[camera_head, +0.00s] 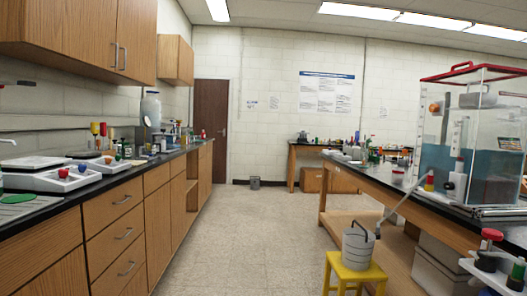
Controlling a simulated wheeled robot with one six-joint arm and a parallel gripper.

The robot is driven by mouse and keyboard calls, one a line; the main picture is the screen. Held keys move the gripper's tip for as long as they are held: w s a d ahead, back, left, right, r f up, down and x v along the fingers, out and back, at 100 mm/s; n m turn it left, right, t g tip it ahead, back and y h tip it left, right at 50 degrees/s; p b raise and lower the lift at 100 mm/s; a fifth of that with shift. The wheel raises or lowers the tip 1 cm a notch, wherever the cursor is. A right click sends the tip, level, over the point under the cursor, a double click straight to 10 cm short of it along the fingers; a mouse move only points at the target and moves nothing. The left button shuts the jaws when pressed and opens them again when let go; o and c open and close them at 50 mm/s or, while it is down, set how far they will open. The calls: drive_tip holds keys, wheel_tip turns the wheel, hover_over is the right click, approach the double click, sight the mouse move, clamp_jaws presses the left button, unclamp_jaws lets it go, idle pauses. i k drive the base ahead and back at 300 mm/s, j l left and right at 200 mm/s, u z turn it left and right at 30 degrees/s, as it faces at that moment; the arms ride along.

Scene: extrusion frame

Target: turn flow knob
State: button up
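My gripper is not in view. A clear tank (490,135) with a red top frame and blue liquid stands on the right bench. A white fitting (458,178) sits low on its front left, with a small red and yellow part (429,180) beside it. A red-topped black knob (491,236) stands at the lower right edge. I cannot tell which part is the flow knob.
The yellow stool (354,272) stands out into the aisle beside the right bench (370,185). Wooden drawers (116,227) line the left, with knobbed equipment (82,172) on the black top.

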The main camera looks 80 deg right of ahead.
sight(448, 186)
drive_tip(key=z, duration=3.7)
